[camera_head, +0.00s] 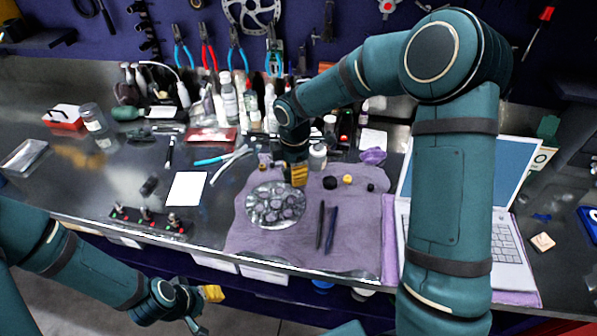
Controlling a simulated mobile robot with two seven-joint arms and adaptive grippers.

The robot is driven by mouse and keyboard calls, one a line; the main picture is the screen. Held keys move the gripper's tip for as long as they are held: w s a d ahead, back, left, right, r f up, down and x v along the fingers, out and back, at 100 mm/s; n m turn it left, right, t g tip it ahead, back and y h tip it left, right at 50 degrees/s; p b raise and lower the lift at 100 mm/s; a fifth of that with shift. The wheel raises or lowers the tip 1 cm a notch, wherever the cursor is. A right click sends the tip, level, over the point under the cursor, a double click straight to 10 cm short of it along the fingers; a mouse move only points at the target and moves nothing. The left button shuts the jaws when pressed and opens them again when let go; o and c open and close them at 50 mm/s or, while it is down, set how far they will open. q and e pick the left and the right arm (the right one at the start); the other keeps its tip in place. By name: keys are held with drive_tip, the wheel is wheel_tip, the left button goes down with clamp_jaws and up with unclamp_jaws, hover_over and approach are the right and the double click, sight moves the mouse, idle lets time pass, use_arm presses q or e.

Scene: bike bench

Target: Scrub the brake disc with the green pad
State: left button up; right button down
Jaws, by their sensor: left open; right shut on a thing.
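The brake disc (275,204), a round silvery plate with holes, lies flat on a purple-grey mat (350,250). My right gripper (297,175) points down at the far right edge of the disc, its yellow fingertips close to the rim. I cannot tell whether it touches the disc. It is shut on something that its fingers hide. I cannot make out the green pad in this view. My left gripper (205,308) is open and empty, low in front of the bench, with one yellow fingertip showing.
Two dark pens (326,228) and small round parts (330,182) lie on the mat right of the disc. Bottles (230,103) stand behind. A laptop (478,230) is at the right, partly behind my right arm. A white card (187,188) lies left.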

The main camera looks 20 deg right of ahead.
drive_tip(key=shift+r+p, duration=0.4)
drive_tip(key=shift+r, duration=0.65)
use_arm(q)
drive_tip(key=shift+d+r, duration=0.45)
drive_tip(key=shift+r, duration=0.35)
drive_tip(key=shift+s+a, duration=0.1)
